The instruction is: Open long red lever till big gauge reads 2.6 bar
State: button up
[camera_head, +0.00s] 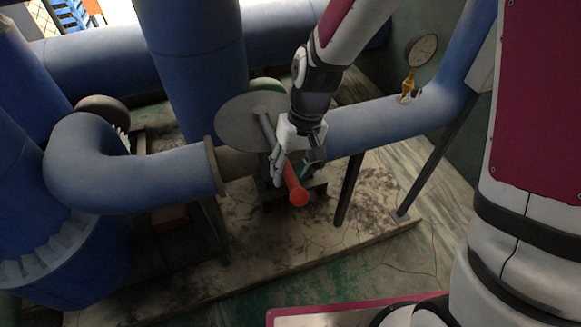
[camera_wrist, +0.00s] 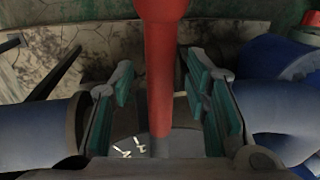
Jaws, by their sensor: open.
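The red lever (camera_head: 295,186) sticks out from the valve on the blue pipe in the head view, with a round red knob at its end. In the wrist view the red lever (camera_wrist: 161,70) runs down the middle, between my two open fingers. My gripper (camera_head: 290,160) is at the lever; in the wrist view my gripper (camera_wrist: 161,95) shows green pads on both sides with gaps to the lever. The big gauge (camera_head: 422,48) stands on a brass fitting on the pipe at the upper right. Its reading is too small to tell.
The blue pipe (camera_head: 385,118) runs left and right of the valve, with a grey disc (camera_head: 240,118) behind my gripper. Dark support legs (camera_head: 348,190) stand on the cracked concrete slab (camera_head: 270,240). Thick blue pipes fill the left side.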

grip_shut()
jog(key=w+d+n+g+h+b, duration=0.1)
jog(key=w+d+n+b, duration=0.2)
jog(key=w+d+n, duration=0.6)
jog(key=shift+w+d, duration=1.05)
jog(key=shift+d, duration=1.15)
grip_release()
